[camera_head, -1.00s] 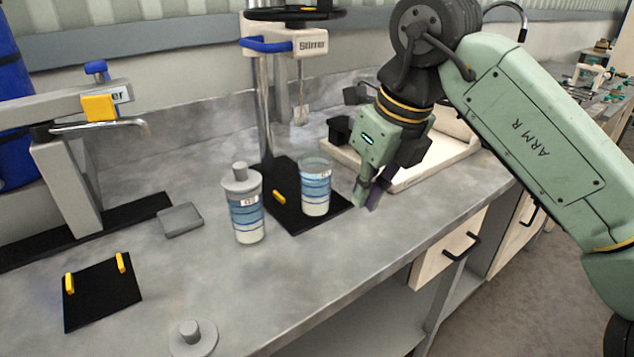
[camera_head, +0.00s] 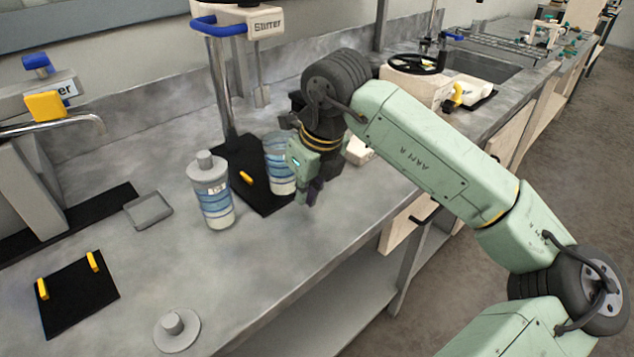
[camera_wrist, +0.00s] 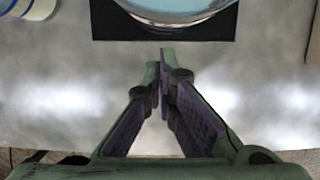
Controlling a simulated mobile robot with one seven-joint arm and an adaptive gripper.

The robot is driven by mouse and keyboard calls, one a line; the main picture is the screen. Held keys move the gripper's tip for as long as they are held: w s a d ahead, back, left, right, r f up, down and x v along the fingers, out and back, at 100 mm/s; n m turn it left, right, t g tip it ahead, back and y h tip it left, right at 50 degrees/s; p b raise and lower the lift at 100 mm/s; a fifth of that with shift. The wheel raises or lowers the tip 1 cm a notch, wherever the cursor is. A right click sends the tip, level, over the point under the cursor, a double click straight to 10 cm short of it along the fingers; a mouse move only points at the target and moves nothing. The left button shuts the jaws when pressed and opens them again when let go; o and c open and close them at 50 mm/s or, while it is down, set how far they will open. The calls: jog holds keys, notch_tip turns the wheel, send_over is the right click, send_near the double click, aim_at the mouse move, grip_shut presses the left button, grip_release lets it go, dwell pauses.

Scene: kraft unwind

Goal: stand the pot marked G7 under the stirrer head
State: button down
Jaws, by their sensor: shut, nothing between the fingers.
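An open clear pot (camera_head: 281,172) with blue bands stands on the black base plate (camera_head: 270,205) of the stirrer, in front of its post. A similar pot (camera_head: 215,205) with a grey knobbed lid stands on the bench left of the plate. Their labels are too small to read surely, so I cannot tell which is G7. The stirrer head (camera_head: 240,20) is above, its paddle (camera_head: 262,95) hanging behind the open pot. My gripper (camera_head: 313,196) is shut and empty, just right of the open pot and partly overlapping it. In the wrist view its fingertips (camera_wrist: 160,72) meet short of the plate.
A loose grey lid (camera_head: 176,330) lies at the bench front. A black mat (camera_head: 78,292) with yellow pegs and a small grey tray (camera_head: 148,210) are at left. Another blue-and-yellow stand (camera_head: 45,105) is at far left. The front middle bench is clear.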

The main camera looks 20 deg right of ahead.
aim_at(291, 192)
jog(key=shift+w+a, duration=0.15)
jog(key=shift+w, duration=0.3)
jog(key=shift+w+f+b, duration=0.1)
jog(key=shift+w+b, duration=0.15)
jog(key=shift+b, duration=0.05)
jog(key=shift+w+a+b, duration=0.4)
jog(key=shift+w+b, duration=0.3)
jog(key=shift+w, duration=0.2)
jog(key=shift+s, duration=0.2)
